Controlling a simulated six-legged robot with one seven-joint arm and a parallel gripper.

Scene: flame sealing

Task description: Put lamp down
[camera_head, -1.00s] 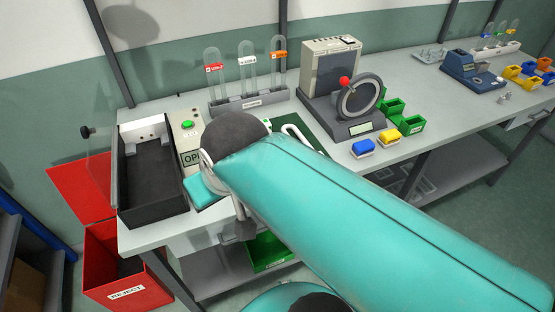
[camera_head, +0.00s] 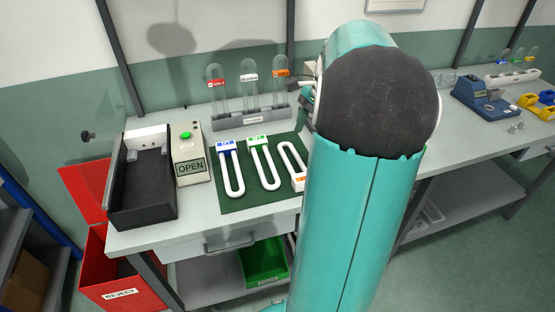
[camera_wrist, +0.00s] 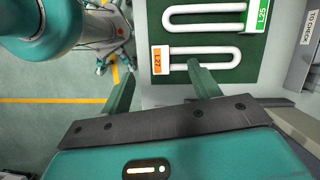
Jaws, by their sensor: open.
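A U-shaped white lamp with an orange base marked L27 (camera_wrist: 212,50) lies on the green mat in the wrist view. In the head view this lamp (camera_head: 299,182) is at the mat's right side, partly behind my arm. A lamp with a green base marked L25 (camera_wrist: 205,27) lies beside it; it also shows in the head view (camera_head: 265,160). A blue-base lamp (camera_head: 230,165) lies left of it. My gripper (camera_wrist: 161,71) is open and empty, one fingertip close to the L27 lamp's tube; contact cannot be told.
The green mat (camera_head: 245,199) lies on the grey bench. The tube rack (camera_head: 250,119), a box reading OPEN (camera_head: 190,152) and a black tray (camera_head: 143,190) stand behind and left. A red REJECT bin (camera_head: 120,285) is below left. A "TO CHECK" holder (camera_wrist: 304,45) is beside the mat.

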